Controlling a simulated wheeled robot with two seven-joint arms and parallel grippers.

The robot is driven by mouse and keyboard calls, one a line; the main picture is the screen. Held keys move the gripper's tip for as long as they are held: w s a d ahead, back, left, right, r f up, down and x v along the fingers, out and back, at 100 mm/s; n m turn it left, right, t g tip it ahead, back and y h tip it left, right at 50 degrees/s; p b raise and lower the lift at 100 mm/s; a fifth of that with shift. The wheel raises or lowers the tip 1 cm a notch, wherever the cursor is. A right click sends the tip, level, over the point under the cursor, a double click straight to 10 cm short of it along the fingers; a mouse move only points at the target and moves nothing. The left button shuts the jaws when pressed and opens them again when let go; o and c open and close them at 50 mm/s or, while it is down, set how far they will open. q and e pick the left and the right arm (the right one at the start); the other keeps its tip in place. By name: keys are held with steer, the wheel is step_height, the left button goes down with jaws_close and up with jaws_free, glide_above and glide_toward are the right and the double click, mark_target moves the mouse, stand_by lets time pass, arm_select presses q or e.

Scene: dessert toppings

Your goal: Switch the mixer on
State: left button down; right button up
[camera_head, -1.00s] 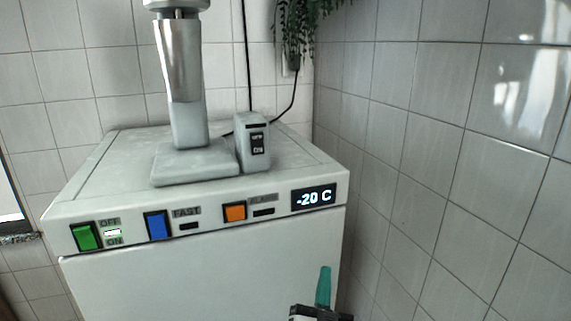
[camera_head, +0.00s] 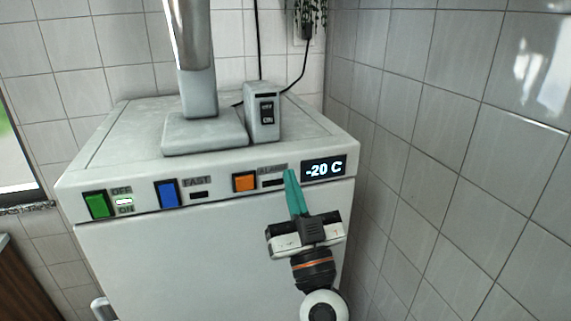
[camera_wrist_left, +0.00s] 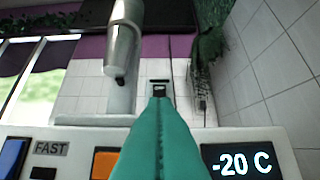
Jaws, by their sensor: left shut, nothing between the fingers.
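The mixer (camera_head: 190,62) stands on top of a white freezer (camera_head: 130,165), its grey base flat on the lid. A grey switch box (camera_head: 258,100) with a dark rocker switch (camera_head: 266,113) stands right beside the base. My left gripper (camera_head: 291,174) is shut and empty, its teal fingers pointing up in front of the freezer's panel, between the orange button and the display, below the switch box. In the left wrist view, the shut fingers (camera_wrist_left: 160,108) point toward the switch box (camera_wrist_left: 159,88) and hide its lower part; the mixer (camera_wrist_left: 125,50) is left of it. My right gripper is not in view.
The freezer's front panel has a green switch (camera_head: 98,204), a blue button (camera_head: 167,193), an orange button (camera_head: 244,181) and a display (camera_head: 324,168) reading -20 C. A tiled wall is close on the right. A hanging plant (camera_head: 312,14) and black cables are behind.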

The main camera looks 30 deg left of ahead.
mark_target(268, 116)
arm_select(q)
steer(key=w+a+r+p, duration=0.1)
steer(key=w+a, duration=0.1)
steer(key=w+a+r+p, duration=0.1)
steer(key=w+a+r, duration=0.1)
steer(key=a, duration=0.1)
steer(key=w+a+r+p, duration=0.1)
steer(key=w+a, duration=0.2)
steer(key=shift+a+r, duration=0.15)
steer(key=shift+r, duration=0.25)
